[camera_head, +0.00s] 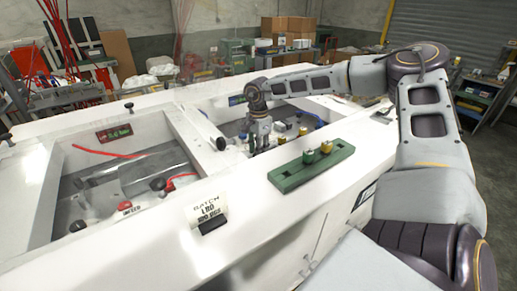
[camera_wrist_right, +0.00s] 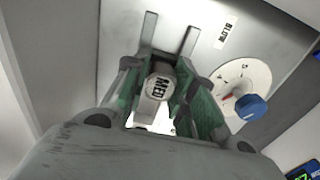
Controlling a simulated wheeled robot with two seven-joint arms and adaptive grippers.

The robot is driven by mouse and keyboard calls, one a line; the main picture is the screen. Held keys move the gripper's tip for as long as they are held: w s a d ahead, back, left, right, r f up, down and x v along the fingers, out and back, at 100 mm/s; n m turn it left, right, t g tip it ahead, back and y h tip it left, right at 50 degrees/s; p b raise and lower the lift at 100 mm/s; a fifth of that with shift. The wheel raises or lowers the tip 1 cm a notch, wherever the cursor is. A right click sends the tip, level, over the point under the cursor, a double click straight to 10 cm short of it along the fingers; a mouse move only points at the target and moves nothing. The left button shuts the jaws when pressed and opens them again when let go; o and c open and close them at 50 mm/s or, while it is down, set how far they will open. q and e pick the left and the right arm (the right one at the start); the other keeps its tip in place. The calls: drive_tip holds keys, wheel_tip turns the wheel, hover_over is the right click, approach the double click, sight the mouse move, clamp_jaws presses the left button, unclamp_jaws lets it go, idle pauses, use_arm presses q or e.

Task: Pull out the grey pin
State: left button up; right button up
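My right gripper (camera_head: 259,143) reaches down into the right-hand bay of the white machine. In the right wrist view its green-padded fingers (camera_wrist_right: 161,72) stand close on both sides of a grey pin (camera_wrist_right: 158,88) with a round end marked MED. The fingers look shut on it, with little or no gap on either side. The pin's lower part is partly hidden between the fingers. In the head view the pin is hidden by my gripper. My left gripper is not in view.
A green rack (camera_head: 290,180) with a green and a yellow pin lies on the machine's white front ledge. A dial with a blue knob (camera_wrist_right: 250,107) sits right of my fingers. The left bay (camera_head: 140,172) holds dark parts and red pieces. A batch card (camera_head: 208,207) stands in front.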

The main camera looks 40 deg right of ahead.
clamp_jaws()
drive_tip(key=shift+w+r, duration=0.1)
drive_tip(key=shift+r, duration=0.4)
drive_tip(key=shift+r+p, duration=0.4)
drive_tip(key=shift+r, duration=1.6)
idle(0.8)
drive_tip(key=shift+r+p, duration=0.35)
drive_tip(key=shift+r, duration=1.1)
